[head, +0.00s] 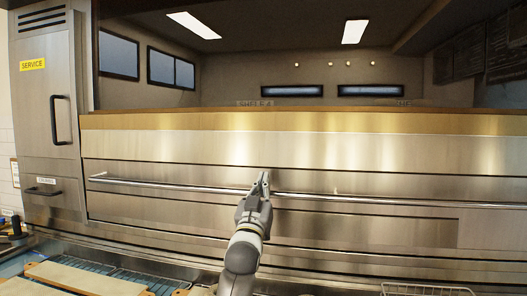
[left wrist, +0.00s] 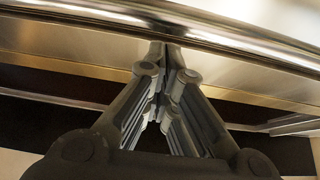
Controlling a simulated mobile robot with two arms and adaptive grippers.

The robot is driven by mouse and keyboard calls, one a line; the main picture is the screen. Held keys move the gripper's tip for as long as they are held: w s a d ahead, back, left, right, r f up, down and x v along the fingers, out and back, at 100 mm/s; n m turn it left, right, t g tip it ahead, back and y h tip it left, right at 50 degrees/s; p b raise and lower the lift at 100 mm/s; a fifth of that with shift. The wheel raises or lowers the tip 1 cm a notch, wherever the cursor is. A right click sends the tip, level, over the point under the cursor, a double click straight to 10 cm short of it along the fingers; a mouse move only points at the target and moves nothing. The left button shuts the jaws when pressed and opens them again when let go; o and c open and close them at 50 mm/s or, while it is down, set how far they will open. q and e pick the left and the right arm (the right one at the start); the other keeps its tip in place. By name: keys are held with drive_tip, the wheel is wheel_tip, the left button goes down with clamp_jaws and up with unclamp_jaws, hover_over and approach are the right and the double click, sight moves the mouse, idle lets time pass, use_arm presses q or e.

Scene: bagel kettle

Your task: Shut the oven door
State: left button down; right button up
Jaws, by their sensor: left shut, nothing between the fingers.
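The oven front is a wide stainless-steel panel (head: 400,155) with a long horizontal bar handle (head: 380,199). The bar handle also crosses the top of the left wrist view (left wrist: 240,33). I cannot tell from these frames how far the oven door stands open. My left gripper (head: 264,177) is shut and empty, with its fingertips up at the bar near its middle. In the left wrist view the closed fingertips (left wrist: 168,55) meet just beside the bar; whether they touch it is unclear. My right gripper is not in view.
A steel cabinet (head: 50,100) with a yellow service label stands left of the oven. A board (head: 85,279) and blue racks (head: 140,280) lie at the lower left. A wire basket (head: 428,289) sits at the lower right. A dark area with window and lamp shapes spans above the panel.

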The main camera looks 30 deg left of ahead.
use_arm(q)
drive_tip(key=s+d+f+b, duration=0.2)
drive_tip(key=s, duration=0.7)
drive_tip(key=shift+d+f, duration=0.3)
drive_tip(key=shift+d, duration=0.05)
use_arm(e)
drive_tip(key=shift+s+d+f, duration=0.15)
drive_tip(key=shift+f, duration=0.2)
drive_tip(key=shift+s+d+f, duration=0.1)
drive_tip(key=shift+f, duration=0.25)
